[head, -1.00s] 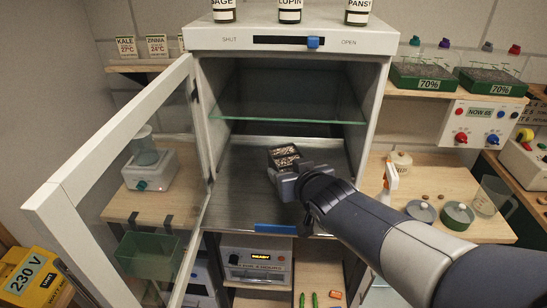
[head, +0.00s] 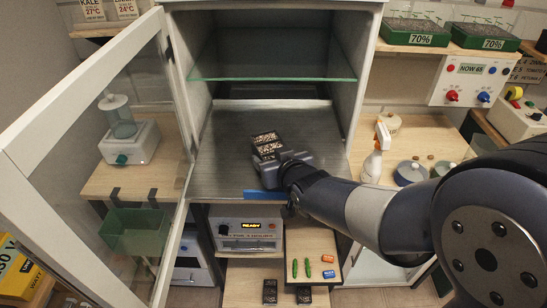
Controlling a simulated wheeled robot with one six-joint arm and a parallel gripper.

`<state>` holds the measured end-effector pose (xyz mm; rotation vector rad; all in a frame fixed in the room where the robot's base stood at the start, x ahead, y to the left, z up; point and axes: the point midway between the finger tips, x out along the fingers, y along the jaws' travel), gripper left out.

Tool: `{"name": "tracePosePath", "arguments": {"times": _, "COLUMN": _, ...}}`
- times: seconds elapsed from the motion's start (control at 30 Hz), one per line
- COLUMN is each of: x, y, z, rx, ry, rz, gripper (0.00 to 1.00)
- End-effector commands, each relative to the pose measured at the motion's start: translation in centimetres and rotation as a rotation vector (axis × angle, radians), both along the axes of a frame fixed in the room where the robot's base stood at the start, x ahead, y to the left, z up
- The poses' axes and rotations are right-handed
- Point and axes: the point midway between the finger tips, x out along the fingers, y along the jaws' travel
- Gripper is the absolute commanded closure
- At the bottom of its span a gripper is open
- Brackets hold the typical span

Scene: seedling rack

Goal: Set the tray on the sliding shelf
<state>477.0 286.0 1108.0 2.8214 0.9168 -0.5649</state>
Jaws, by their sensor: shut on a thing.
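A small black tray (head: 265,138) with two cells of speckled brown and white filling is held at the end of my gripper (head: 277,158). My gripper comes in from the lower right and is shut on the tray's near side; the fingertips are largely hidden. The tray is over the grey ribbed sliding shelf (head: 222,165), which has a blue tab (head: 263,195) at its front edge. I cannot tell whether the tray touches the shelf. The shelf is inside an open cabinet, below a green-edged glass shelf (head: 270,72).
The cabinet's glass door (head: 168,150) stands open on the left. The cabinet's right wall (head: 358,90) rises beside my arm. A spray bottle (head: 375,155) and lidded pots stand on the right counter. Below are a device reading READY (head: 250,228) and a pull-out board (head: 308,245).

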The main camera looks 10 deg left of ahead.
Motion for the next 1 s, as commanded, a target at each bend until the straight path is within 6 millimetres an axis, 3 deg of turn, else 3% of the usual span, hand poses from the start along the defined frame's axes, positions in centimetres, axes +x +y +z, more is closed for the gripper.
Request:
{"name": "tracePosePath", "arguments": {"times": 0.37, "x": 0.03, "y": 0.02, "z": -0.37, "rx": 0.002, "ry": -0.003, "rz": 0.0, "gripper": 0.65}}
{"name": "tracePosePath", "arguments": {"times": 0.4, "x": 0.01, "y": 0.0, "z": -0.43, "rx": 0.001, "ry": -0.002, "rz": 0.0, "gripper": 0.36}}
{"name": "tracePosePath", "arguments": {"times": 0.6, "x": 0.01, "y": 0.0, "z": -0.32, "rx": 0.001, "ry": -0.001, "rz": 0.0, "gripper": 0.19}}
{"name": "tracePosePath", "arguments": {"times": 0.67, "x": 0.01, "y": 0.0, "z": -0.32, "rx": 0.001, "ry": -0.001, "rz": 0.0, "gripper": 0.15}}
{"name": "tracePosePath", "arguments": {"times": 1.0, "x": 0.01, "y": 0.01, "z": 0.1, "rx": 0.001, "ry": -0.001, "rz": 0.0, "gripper": 0.15}}
